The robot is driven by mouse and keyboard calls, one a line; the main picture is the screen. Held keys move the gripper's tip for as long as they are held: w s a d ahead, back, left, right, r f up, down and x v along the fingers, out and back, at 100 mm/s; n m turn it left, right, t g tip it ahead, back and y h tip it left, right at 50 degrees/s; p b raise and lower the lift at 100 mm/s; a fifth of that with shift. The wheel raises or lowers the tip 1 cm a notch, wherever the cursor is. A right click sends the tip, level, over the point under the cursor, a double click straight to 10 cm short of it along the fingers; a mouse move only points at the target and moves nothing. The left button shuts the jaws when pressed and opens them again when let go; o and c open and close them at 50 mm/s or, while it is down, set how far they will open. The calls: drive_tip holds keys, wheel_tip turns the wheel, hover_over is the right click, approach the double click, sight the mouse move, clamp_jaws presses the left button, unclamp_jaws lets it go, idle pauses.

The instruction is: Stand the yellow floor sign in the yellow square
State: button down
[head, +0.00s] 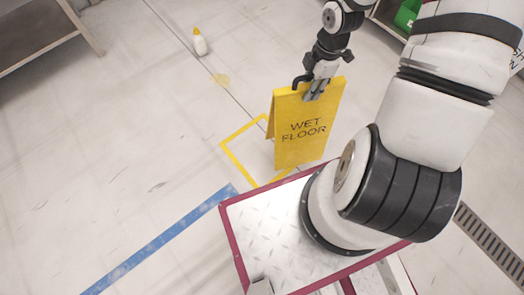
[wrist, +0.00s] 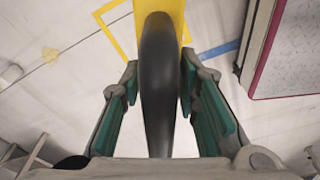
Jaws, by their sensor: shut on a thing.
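The yellow floor sign (head: 304,132), marked "WET FLOOR", hangs or stands upright below my gripper (head: 316,90) in the head view. My gripper is shut on its top, at the dark handle. In the wrist view the black handle (wrist: 157,100) lies between the green-padded fingers of my gripper (wrist: 159,66), with yellow sign panel (wrist: 162,7) beyond it. The yellow square (head: 237,154) is an outline on the floor; the sign overlaps its right part in the head view and hides it. I cannot tell whether the sign's feet touch the floor.
A blue floor stripe (head: 160,240) runs at lower left. A shelf (head: 38,30) is at upper left. A floor drain (head: 490,243) lies at right. The left floor is clear.

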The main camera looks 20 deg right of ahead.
sight(310, 105)
drive_tip(key=f+n, duration=0.1)
drive_tip(key=s+f+n, duration=0.1)
drive_tip(key=f, duration=0.1)
drive_tip(key=s+f+n, duration=0.1)
drive_tip(key=n, duration=0.1)
drive_tip(key=shift+s+f+g, duration=0.1)
drive_tip(key=shift+f+g, duration=0.15)
drive_tip(key=shift+g, duration=0.05)
drive_tip(key=shift+s+a+f+n, duration=0.1)
drive_tip(key=shift+s+f+n, duration=0.05)
drive_tip(key=shift+f+n, duration=0.3)
drive_tip(key=w+a+f+b, duration=0.5)
drive_tip(key=w+a+b, duration=0.1)
drive_tip(key=w+a, duration=0.4)
drive_tip(key=shift+w+a, duration=0.4)
drive_tip(key=shift+a, duration=0.4)
drive_tip(key=c, duration=1.2)
unclamp_jaws()
drive_tip(key=shift+f, duration=0.1)
